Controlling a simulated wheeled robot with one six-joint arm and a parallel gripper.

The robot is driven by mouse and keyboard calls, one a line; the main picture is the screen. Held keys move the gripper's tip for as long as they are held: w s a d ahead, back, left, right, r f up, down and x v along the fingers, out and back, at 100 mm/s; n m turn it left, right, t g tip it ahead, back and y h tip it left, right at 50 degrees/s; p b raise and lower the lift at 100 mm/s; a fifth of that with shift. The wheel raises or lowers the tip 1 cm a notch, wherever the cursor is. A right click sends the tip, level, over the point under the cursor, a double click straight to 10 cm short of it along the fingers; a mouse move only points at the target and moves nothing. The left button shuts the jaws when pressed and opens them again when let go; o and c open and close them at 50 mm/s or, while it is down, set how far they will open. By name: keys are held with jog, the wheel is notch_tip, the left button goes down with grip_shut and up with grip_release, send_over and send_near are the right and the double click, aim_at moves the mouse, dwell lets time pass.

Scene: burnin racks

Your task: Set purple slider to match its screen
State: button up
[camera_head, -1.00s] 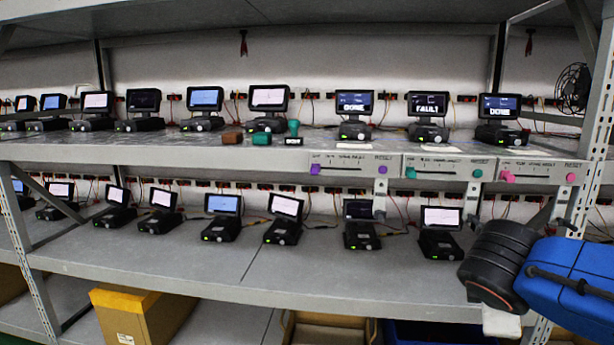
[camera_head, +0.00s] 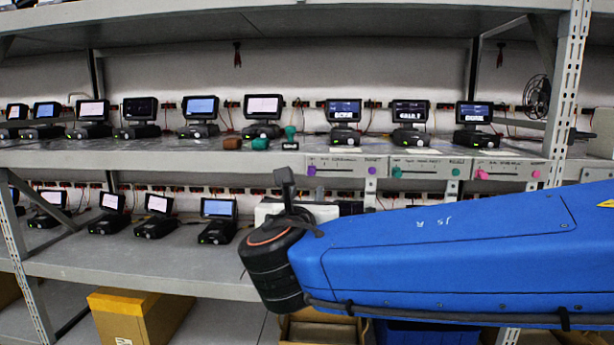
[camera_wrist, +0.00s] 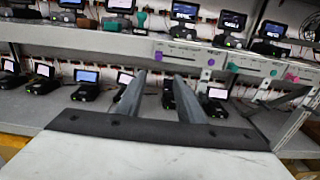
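The purple slider knob (camera_head: 311,170) sits at the left end of its slot on the left white panel (camera_head: 345,171) on the upper shelf's front edge. It also shows in the wrist view (camera_wrist: 159,55). A round purple button (camera_head: 371,170) is at that panel's right end. The screen (camera_head: 343,108) above the panel is dark with large white text, apparently DONE; its small text is unreadable. My gripper (camera_wrist: 160,95) is open and empty, its two grey fingers apart, below the purple panel in the wrist view. In the head view it is partly hidden by my wrist.
A panel with a teal slider (camera_head: 397,172) and one with a pink slider (camera_head: 482,174) adjoin on the right. Several testers with screens stand on both shelves. A teal stamp (camera_head: 290,133) stands near the left panel. A rack upright (camera_head: 568,90) is at right.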

aim_at(312, 172)
jog(key=w, duration=1.7)
jog(key=shift+w+d, duration=0.15)
jog(key=shift+d, duration=0.1)
grip_shut()
